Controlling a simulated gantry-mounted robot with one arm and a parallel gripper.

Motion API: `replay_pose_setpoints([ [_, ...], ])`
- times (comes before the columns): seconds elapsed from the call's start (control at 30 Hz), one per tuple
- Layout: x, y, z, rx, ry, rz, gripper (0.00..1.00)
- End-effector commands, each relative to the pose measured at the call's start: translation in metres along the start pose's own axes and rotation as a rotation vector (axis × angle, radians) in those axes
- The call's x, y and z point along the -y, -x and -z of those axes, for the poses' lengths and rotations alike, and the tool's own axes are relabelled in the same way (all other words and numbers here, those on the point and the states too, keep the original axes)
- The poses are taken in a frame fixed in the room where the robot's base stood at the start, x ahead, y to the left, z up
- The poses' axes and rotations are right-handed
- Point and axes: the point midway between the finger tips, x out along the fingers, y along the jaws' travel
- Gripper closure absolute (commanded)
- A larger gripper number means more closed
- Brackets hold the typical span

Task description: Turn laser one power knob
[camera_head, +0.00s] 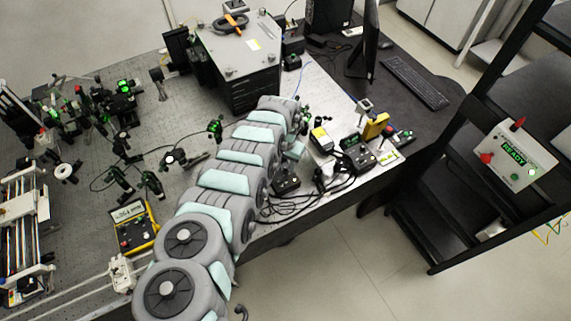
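My grey arm with pale teal panels runs from the bottom of the head view up to the bench's right part, and its far end hides what lies below it. I cannot make out my gripper or its fingers there. No knob is clearly labelled as laser one's power knob. A small black control box with a green display (355,144) sits on the bench, right of the arm's far end. A yellow-edged meter box (133,227) lies left of the arm. A pale panel reading READY (514,156), with red knobs, is on the black rack at right.
Black optical mounts with green glints (120,95) crowd the bench's left part. A large grey-topped box (240,55) stands behind the arm. A yellow block (375,126) and loose black cables (290,207) lie at right. A keyboard (415,82) lies at the back.

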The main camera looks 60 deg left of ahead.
Motion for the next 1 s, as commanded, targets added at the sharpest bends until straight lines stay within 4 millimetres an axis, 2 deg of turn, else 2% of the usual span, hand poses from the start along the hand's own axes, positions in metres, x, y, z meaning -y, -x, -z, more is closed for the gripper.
replay_pose_setpoints([
  [0.07,0.0,0.0001,0.0001,0.0,0.0,0.0,0.65],
  [0.5,0.0,0.0002,0.0001,0.0,0.0,0.0,1.0],
  [1.0,-0.0019,0.0029,0.0008,0.0,0.051,0.0,1.0],
])
